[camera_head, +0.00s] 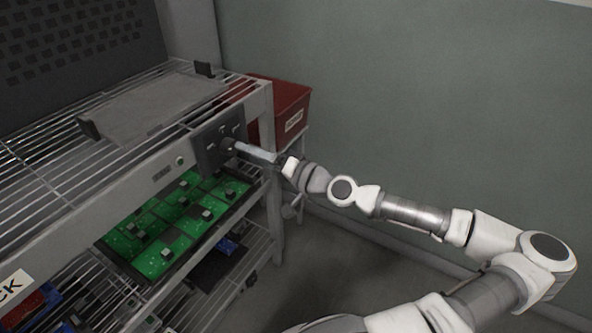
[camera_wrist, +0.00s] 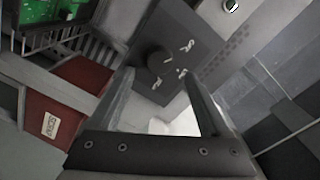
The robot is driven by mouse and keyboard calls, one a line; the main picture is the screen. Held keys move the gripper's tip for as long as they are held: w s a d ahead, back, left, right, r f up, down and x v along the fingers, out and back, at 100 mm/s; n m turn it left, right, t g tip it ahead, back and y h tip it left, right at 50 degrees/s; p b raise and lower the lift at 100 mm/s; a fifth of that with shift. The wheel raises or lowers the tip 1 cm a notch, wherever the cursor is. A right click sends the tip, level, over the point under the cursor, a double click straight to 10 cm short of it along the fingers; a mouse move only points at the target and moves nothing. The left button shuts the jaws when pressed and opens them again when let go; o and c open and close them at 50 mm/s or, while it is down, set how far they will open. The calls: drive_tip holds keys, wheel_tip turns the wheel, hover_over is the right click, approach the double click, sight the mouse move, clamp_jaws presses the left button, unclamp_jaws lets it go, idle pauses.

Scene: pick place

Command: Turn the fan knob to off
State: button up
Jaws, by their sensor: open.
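The fan knob is a dark round knob on a dark square panel (camera_head: 212,143) at the right end of the shelf's front rail. In the wrist view the knob (camera_wrist: 159,62) shows just past my fingertips, between their lines. White marks on the panel (camera_wrist: 186,30) sit around it, too small to read, so I cannot tell the knob's setting. My gripper (camera_head: 240,147) reaches in from the right, close in front of the panel. In the wrist view my gripper (camera_wrist: 157,75) has its two fingers apart with nothing held. I cannot tell whether a finger touches the knob.
A red bin (camera_head: 290,108) with a white label stands behind the shelf's right end and also shows in the wrist view (camera_wrist: 75,85). A green light (camera_head: 180,160) is on the rail. Green circuit boards (camera_head: 165,232) lie on the shelf below. A grey plate (camera_head: 150,105) lies on the top rack.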

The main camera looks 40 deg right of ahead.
drive_tip(key=v, duration=1.2)
drive_tip(key=shift+s+p, duration=0.35)
drive_tip(key=shift+p, duration=0.1)
